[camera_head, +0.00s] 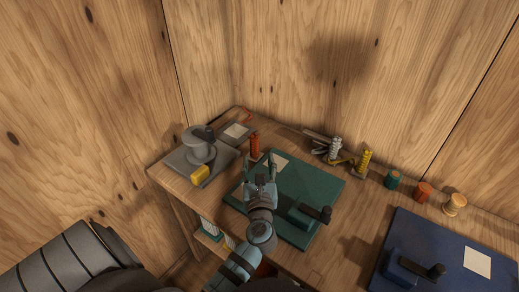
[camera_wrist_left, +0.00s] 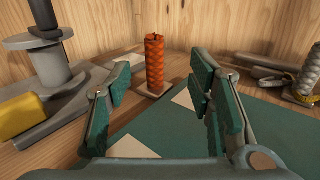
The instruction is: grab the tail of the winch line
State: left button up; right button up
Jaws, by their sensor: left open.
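My left gripper (camera_head: 261,168) is open and empty, over the far left part of a green board (camera_head: 318,183). In the left wrist view its two green-padded fingers (camera_wrist_left: 158,88) are spread wide, with an orange ribbed upright piece (camera_wrist_left: 155,62) beyond the gap between them. That orange piece (camera_head: 254,147) stands just past the fingertips in the head view. A grey spool winch (camera_head: 199,149) with a dark handle and a yellow block (camera_head: 200,174) sits left of the gripper; it also shows in the left wrist view (camera_wrist_left: 38,67). I cannot make out a line tail clearly. My right gripper is not in view.
The green board carries a dark-handled crank (camera_head: 309,214). Metallic (camera_head: 334,148) and yellow (camera_head: 364,160) coiled pieces stand behind it. Several small spools, including a green one (camera_head: 393,179), line the back right. A blue board (camera_head: 455,236) lies at right. Wooden walls close the back.

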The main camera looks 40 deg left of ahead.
aim_at(255, 142)
pick_arm(q)
jog(key=w+a, duration=0.2)
jog(key=a, duration=0.1)
jog(key=shift+w+a+b, duration=0.25)
jog(key=shift+b, duration=0.05)
jog(key=x, duration=0.2)
jog(key=b+x, duration=0.2)
jog(key=x, duration=0.1)
jog(key=shift+w+a+f, duration=0.1)
jog(key=shift+w+f, duration=0.25)
jog(key=shift+w+a, duration=0.25)
jog(key=shift+w, duration=0.05)
jog(key=shift+r, duration=0.1)
grip_shut()
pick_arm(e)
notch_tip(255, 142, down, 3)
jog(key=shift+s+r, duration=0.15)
